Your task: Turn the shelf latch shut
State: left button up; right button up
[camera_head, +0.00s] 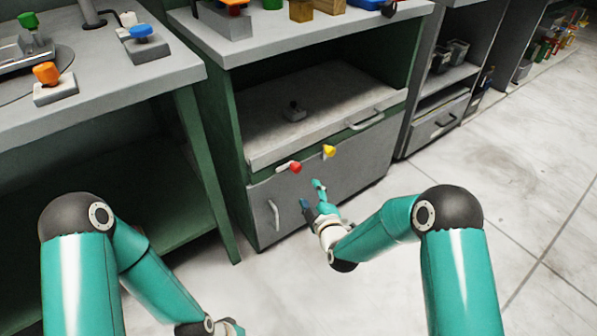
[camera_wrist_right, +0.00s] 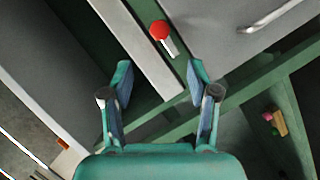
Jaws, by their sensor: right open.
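A red knob (camera_head: 294,167) on a short pale lever and a yellow knob (camera_head: 329,151) sit at the front of the green-framed cabinet, between the grey shelf (camera_head: 262,152) and the grey lower door (camera_head: 347,163). I cannot tell which of them is the shelf latch. The red knob (camera_wrist_right: 160,30) and its pale lever also show in the right wrist view, beyond the fingertips. My right gripper (camera_head: 311,194) is open and empty, in front of the lower door and below the knobs, apart from both. My left gripper (camera_head: 230,327) is cut off at the bottom edge.
The lower door has an upright handle (camera_head: 273,215). A bench (camera_head: 120,91) stands at the left. The floor (camera_head: 500,190) at the right is clear.

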aim_at(298, 170)
jog(key=b+x, duration=0.4)
jog(key=x, duration=1.1)
jog(key=shift+f, duration=0.2)
jog(key=shift+c, duration=0.2)
jog(key=c, duration=1.1)
jog(key=shift+d, duration=0.25)
grip_shut()
jog(key=shift+a, duration=0.15)
